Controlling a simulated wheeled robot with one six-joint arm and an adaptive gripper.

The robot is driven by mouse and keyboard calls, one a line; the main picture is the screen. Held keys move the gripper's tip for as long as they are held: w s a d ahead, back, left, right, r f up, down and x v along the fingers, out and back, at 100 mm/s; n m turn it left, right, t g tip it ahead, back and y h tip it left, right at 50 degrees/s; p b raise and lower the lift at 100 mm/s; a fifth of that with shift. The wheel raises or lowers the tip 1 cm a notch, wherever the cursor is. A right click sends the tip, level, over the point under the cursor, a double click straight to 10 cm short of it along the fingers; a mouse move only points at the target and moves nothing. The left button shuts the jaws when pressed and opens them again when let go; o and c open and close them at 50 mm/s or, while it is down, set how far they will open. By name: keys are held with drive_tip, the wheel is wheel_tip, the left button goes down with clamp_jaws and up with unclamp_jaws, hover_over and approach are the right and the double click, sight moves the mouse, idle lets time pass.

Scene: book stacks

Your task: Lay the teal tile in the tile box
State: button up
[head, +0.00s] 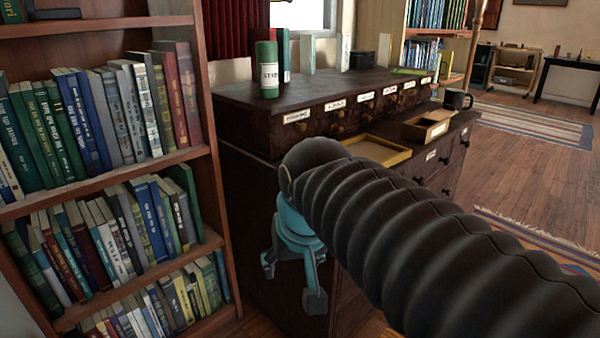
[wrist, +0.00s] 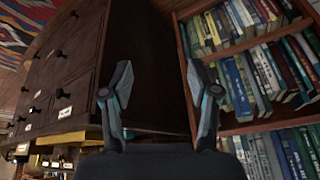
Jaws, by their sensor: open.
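My gripper (head: 291,283) hangs in front of the dark cabinet's side, below its top, in the head view. In the wrist view its two fingers (wrist: 159,80) are spread apart with nothing between them. A shallow yellow-rimmed tray (head: 400,157) sits on the cabinet's lower ledge, partly hidden by my arm. An open box with a white label (head: 411,131) stands to its right. I cannot tell for certain which of them is the tile box. I make out no teal tile in either view; my arm hides part of the ledge.
The dark drawer cabinet (head: 245,180) stands beside a full bookshelf (head: 180,160); the bookshelf also fills the right of the wrist view (wrist: 240,127). A green canister (head: 268,72) stands on the cabinet top. A dark mug (head: 458,100) is on the ledge. Open floor lies at right.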

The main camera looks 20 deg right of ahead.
drive_tip(key=w+d+r+m+g+p, duration=0.2)
drive_tip(key=w+d+r+m, duration=0.4)
drive_tip(key=w+d+r, duration=0.45)
drive_tip(key=w+d+r+m+g+p, duration=0.1)
drive_tip(key=w+d+r+m+g, duration=0.35)
drive_tip(key=w, duration=0.85)
drive_tip(key=shift+m+t, duration=0.65)
drive_tip(key=shift+t, duration=0.2)
drive_tip(key=f+b, duration=0.2)
drive_tip(key=f, duration=0.3)
drive_tip(key=f+b, duration=0.2)
drive_tip(key=f, duration=0.4)
drive_tip(key=shift+s+d+f, duration=0.15)
drive_tip(key=shift+s+d, duration=0.05)
drive_tip(key=shift+c, duration=0.2)
drive_tip(key=c, duration=1)
